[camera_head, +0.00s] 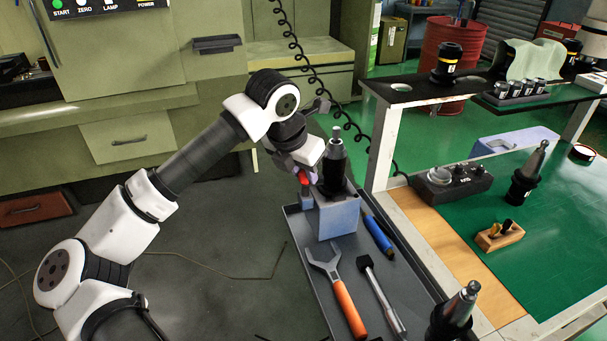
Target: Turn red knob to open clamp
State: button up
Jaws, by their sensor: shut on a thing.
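The red knob (303,177) shows at the left side of the clamp block (338,217), a blue-grey block on the cart tray. A black and silver tool holder (335,165) stands upright in the top of the block. My gripper (305,170) is at the knob, left of the tool holder, and is shut on the knob. The fingers are small in this view and partly hidden by my wrist.
The grey cart tray (292,212) also holds an orange-handled wrench (338,287), a hammer-like tool (382,296) and a blue-handled tool (377,235). Another tool holder (452,315) stands at the front right. A green-topped bench (570,220) stands to the right. Open floor lies left of the tray.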

jog(key=m+b, duration=0.2)
jog(key=shift+w+f+m+g+h, duration=0.1)
jog(key=shift+f+m+g+h, duration=0.05)
jog(key=shift+m+g+h, duration=0.2)
jog(key=m, duration=0.2)
jog(key=m+g+h+b, duration=0.1)
jog(key=m, duration=0.1)
jog(key=shift+w+a+m+g+b, duration=0.1)
jog(key=shift+w+m+g+b, duration=0.05)
jog(key=shift+m+g+b, duration=0.15)
jog(key=m, duration=0.1)
jog(key=m+g, duration=0.1)
jog(key=m, duration=0.2)
jog(key=shift+w+r+g, duration=0.15)
jog(key=shift+r+g, duration=0.1)
jog(key=m, duration=0.2)
jog(key=m+g+p, duration=0.1)
jog(key=m, duration=0.1)
jog(key=shift+w+m+g, duration=0.15)
jog(key=shift+m+g, duration=0.1)
jog(key=shift+g, duration=0.05)
jog(key=o, duration=1)
jog(key=shift+f, duration=0.1)
